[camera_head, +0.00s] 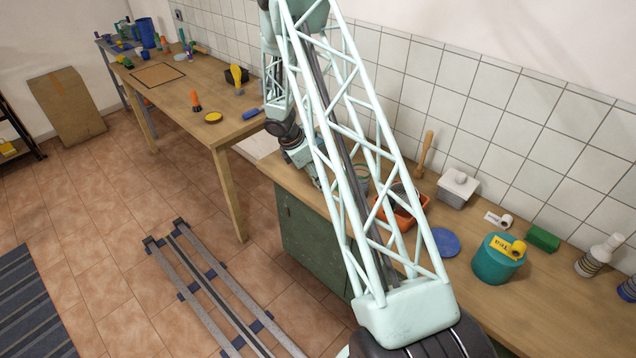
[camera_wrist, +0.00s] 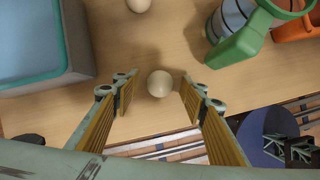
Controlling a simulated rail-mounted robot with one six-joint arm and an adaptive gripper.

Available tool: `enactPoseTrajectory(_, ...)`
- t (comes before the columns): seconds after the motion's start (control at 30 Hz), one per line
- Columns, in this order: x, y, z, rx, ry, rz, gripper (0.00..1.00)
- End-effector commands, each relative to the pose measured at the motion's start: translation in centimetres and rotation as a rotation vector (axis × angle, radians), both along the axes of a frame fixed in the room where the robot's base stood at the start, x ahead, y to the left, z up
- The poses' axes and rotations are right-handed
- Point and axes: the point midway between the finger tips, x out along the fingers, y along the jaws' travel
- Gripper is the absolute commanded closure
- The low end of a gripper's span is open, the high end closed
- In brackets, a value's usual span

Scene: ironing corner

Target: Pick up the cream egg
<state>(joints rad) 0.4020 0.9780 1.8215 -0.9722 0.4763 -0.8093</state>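A cream egg (camera_wrist: 160,83) lies on the wooden surface in the middle of the wrist view. My gripper (camera_wrist: 158,92) is open, with its two yellow-brown padded fingers apart to the left and right of the egg. There is a gap on both sides, and the fingers do not appear to close on it. A second pale egg (camera_wrist: 138,4) is cut off by the top edge of the wrist view; its full colour is hard to compare. In the head view my arm hides the gripper and the eggs.
A grey container with a teal inside (camera_wrist: 85,42) stands left in the wrist view. A green-handled striped vessel (camera_wrist: 238,42) and an orange tray (camera_wrist: 292,30) stand right. The worktop's front edge lies below the egg. A wooden table (camera_head: 185,100) is left in the head view.

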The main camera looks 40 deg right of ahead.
Motion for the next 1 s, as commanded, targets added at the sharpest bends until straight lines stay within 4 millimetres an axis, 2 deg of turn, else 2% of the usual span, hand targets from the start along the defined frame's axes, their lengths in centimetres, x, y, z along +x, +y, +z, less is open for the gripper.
enactPoseTrajectory(0.27, -0.01, 0.01, 0.01, 0.000, 0.000, 0.000, 0.61)
enactPoseTrajectory(0.5, -0.01, 0.01, 0.02, 0.000, 0.000, 0.000, 0.80)
enactPoseTrajectory(1.0, 0.01, 0.00, 0.28, 0.000, 0.000, 0.000, 0.80)
